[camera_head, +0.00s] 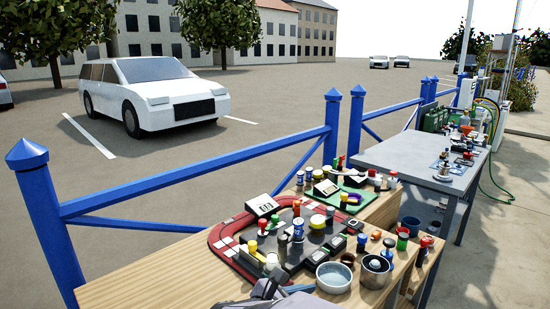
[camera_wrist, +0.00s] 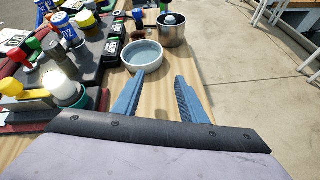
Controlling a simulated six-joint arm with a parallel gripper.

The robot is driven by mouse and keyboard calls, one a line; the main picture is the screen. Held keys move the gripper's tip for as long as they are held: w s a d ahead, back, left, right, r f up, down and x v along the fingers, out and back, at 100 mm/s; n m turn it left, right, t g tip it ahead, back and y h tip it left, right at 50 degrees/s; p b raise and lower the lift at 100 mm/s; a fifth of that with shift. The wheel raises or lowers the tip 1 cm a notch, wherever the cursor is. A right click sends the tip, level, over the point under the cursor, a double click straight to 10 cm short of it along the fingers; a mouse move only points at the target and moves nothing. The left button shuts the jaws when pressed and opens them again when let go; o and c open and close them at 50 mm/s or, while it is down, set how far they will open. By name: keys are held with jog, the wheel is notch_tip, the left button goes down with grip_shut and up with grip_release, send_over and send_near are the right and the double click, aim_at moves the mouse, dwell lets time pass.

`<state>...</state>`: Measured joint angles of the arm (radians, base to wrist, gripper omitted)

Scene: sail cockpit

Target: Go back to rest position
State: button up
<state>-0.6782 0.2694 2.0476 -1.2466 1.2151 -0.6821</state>
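My gripper (camera_wrist: 161,98) shows in the wrist view with its two blue fingers spread apart. Nothing is between them, only bare wood of the table (camera_wrist: 160,85) beneath. A light blue-grey bowl (camera_wrist: 143,56) stands just beyond the left fingertip, and a metal pot (camera_wrist: 172,34) with a white knob inside stands farther off. The bowl (camera_head: 334,277) and the pot (camera_head: 376,271) stand at the table's right front.
A dark board (camera_head: 312,247) with bottles and coloured knobs lies left of the bowl, inside a red track-like border (camera_head: 217,236). A blue railing (camera_head: 200,181) runs behind the table. A grey table (camera_head: 400,155) stands farther back. Bare wood (camera_head: 150,280) is free at the left.

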jog(key=s+d+f+m+g+y+p, duration=0.1)
jog(key=s+d+f+m+g, duration=0.25)
jog(key=s+d+m, duration=0.2)
jog(key=s+d+f+m+g+y, duration=0.1)
jog(key=s+d+f+m+g, duration=0.1)
jog(key=s+d+m+g, duration=0.4)
jog(key=s+a+f+m+t+y+p, duration=0.1)
jog(key=s+a+f+m+y, duration=0.45)
jog(key=s+m+y, duration=0.55)
notch_tip(320, 180, up, 13)
jog(key=w+m+h+p, duration=0.1)
jog(key=h+p, duration=0.2)
jog(key=p, duration=1.1)
jog(key=shift+w+r+h, duration=0.15)
jog(key=shift+w+h, duration=0.1)
jog(key=shift+h, duration=0.05)
jog(key=shift+m, duration=0.25)
